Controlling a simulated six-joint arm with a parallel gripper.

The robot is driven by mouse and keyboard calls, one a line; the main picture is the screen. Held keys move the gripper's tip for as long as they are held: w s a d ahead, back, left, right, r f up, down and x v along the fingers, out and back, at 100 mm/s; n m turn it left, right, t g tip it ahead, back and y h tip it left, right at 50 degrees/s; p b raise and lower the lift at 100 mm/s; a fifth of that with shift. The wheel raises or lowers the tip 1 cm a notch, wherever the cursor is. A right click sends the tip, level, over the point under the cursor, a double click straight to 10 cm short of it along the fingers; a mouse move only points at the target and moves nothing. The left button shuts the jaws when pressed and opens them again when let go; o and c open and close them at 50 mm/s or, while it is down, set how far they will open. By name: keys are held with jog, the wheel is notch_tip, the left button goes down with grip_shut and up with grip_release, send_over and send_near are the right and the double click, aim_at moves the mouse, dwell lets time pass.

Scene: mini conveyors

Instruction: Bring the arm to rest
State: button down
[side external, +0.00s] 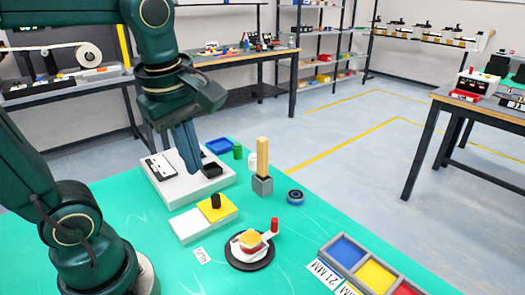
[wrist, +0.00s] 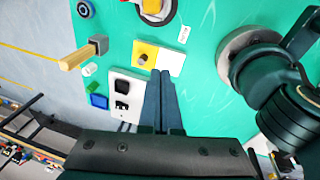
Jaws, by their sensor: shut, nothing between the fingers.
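My gripper (side external: 186,150) is shut and empty. In the side external view it points down above a white board (side external: 165,191) on the green table. In the wrist view my gripper (wrist: 160,78) shows as two fingers pressed together, over the edge of the same white board (wrist: 118,97). My arm is raised at the left of the side external view, with its base on the green table.
Near my gripper stand a wooden post in a grey block (side external: 262,185), a yellow and white plate (side external: 216,211) and a round black turntable (side external: 248,262). A tray with blue, yellow and red compartments (side external: 355,248) lies front right. Bare green table (side external: 320,215) shows between them.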

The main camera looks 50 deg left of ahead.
jog(key=shift+s+d+f+m+t+h, duration=0.3)
jog(key=shift+d+f+m+t, duration=0.35)
jog(key=shift+m, duration=2.6)
jog(key=shift+s+d+f+m+t+h, duration=0.15)
jog(key=shift+s+d+f+m+t, duration=0.55)
jog(key=shift+m, duration=2.6)
jog(key=shift+s+d+f+m+t+h, duration=0.1)
jog(key=shift+d+f+m+t+h, duration=0.4)
jog(key=shift+m, duration=2.75)
jog(key=shift+d+r+y, duration=0.2)
jog(key=shift+d+y, duration=0.05)
